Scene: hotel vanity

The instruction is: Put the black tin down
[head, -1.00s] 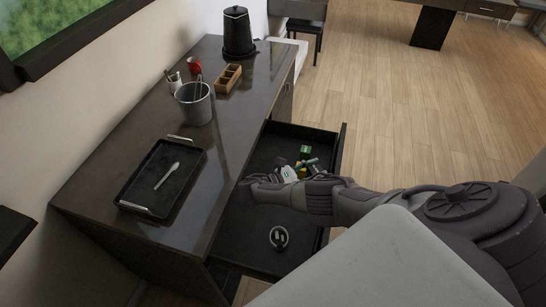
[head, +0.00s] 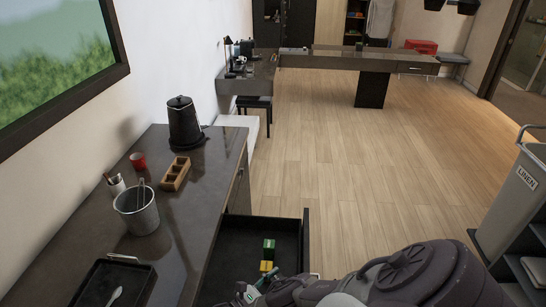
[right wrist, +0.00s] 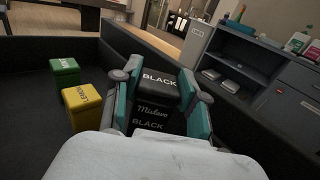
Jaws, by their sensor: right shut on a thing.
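The black tin (right wrist: 157,87), with "BLACK" lettering on its lid and side, sits between the teal-padded fingers of my right gripper (right wrist: 162,101) in the right wrist view. The gripper is shut on it. In the head view my right gripper (head: 252,292) is at the bottom edge, over the open drawer (head: 237,236), and I cannot make out the tin there. Whether the tin touches the drawer floor is unclear. My left gripper is not in view.
A green tin (right wrist: 65,71) and a yellow tin (right wrist: 82,105) stand in the drawer, left of the black tin in the right wrist view. The dark counter holds a bucket (head: 138,211), a kettle (head: 184,124), a wooden box (head: 175,174) and a tray (head: 138,276). A linen cart (head: 515,195) stands at right.

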